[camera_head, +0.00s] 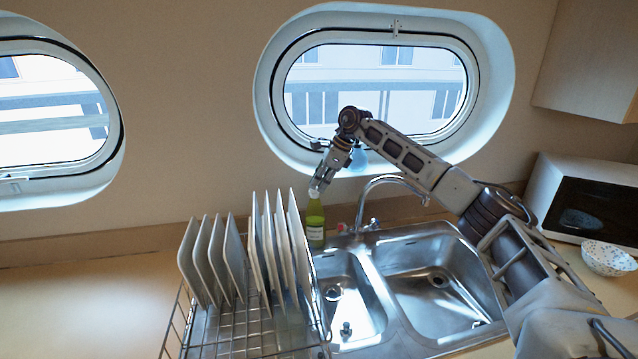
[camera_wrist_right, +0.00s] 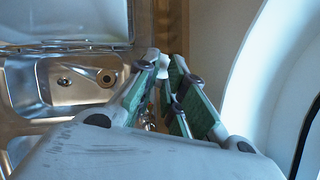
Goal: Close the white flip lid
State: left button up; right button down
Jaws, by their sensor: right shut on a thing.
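A green bottle (camera_head: 315,224) with a pale label stands upright behind the sink, just right of the dish rack. Its small white flip lid (camera_head: 313,194) is at the top, right at my fingertips. My right gripper (camera_head: 317,185) reaches down from above, in front of the oval window, and is shut on the lid. In the right wrist view the fingers (camera_wrist_right: 165,70) come together around a small white piece, the lid (camera_wrist_right: 163,62). The bottle's body is hidden there, and I cannot tell the lid's exact angle. My left gripper is not in view.
A wire dish rack (camera_head: 243,347) with several upright white plates (camera_head: 264,240) stands left of the bottle. A double steel sink (camera_head: 410,275) with a faucet (camera_head: 385,180) lies to the right. A microwave (camera_head: 590,190) and speckled bowl (camera_head: 608,258) are at the far right. The left counter is clear.

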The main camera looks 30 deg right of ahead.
jog(key=shift+s+d+f+y+b, duration=0.1)
jog(key=shift+d+f+y+b, duration=0.35)
jog(key=shift+f+y, duration=0.4)
jog(key=shift+r+y, duration=0.15)
jog(key=shift+y, duration=0.3)
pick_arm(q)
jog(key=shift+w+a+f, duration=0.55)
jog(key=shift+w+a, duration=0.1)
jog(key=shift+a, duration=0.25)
pick_arm(e)
jog(key=shift+t, duration=0.3)
jog(key=c, duration=1.5)
grip_release()
jog(key=shift+o, duration=1.3)
jog(key=shift+r, duration=0.1)
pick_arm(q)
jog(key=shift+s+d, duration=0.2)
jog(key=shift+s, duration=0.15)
pick_arm(e)
jog(key=v, duration=1.2)
